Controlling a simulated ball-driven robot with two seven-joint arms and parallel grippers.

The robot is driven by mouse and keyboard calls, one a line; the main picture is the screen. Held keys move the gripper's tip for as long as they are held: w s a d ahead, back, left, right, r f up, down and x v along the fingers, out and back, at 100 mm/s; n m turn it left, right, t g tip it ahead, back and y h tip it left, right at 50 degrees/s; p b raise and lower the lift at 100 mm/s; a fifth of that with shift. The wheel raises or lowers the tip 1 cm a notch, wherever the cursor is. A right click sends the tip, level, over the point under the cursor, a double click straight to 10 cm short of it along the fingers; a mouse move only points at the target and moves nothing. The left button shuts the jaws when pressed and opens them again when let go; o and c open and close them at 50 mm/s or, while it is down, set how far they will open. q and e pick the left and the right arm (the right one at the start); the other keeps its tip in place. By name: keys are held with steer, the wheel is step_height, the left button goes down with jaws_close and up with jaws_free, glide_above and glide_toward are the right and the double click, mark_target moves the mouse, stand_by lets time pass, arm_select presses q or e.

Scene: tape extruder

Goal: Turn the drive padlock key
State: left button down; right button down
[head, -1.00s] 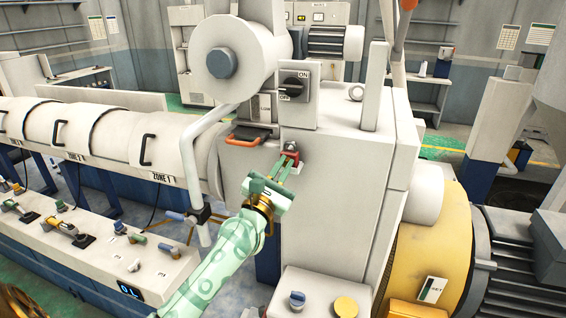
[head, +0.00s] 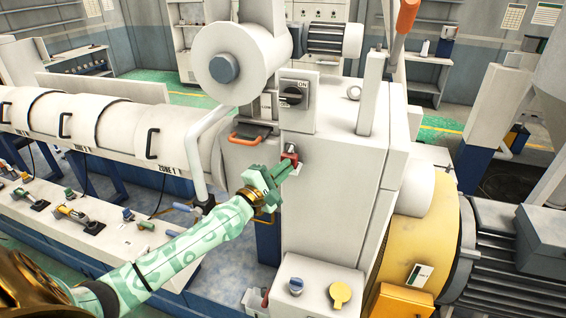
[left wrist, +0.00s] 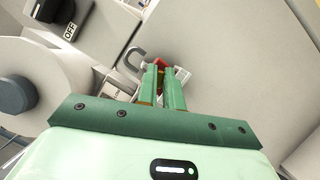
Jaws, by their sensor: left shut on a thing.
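The red padlock (head: 290,155) sits on the front face of the white drive housing, below the ON/OFF switch. In the left wrist view the red padlock (left wrist: 182,76) shows beyond my fingertips, with a grey shackle (left wrist: 136,56) beside it. My left gripper (head: 286,167) reaches in from the left, with its fingertips at the padlock. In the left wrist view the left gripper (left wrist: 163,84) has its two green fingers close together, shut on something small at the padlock. The key itself is hidden between the fingers. My right gripper is not in view.
The black rotary switch (head: 294,95) is above the padlock. An orange handle (head: 247,139) and a white bent pipe (head: 198,150) are close on the left. A pedestal with a blue knob (head: 296,286) and a yellow button (head: 340,293) stands below.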

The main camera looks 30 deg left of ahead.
arm_select(q)
steer(key=shift+m, duration=0.3)
steer(key=c, duration=1.5)
jaws_free()
steer(key=shift+s, duration=0.1)
steer(key=shift+f, duration=0.15)
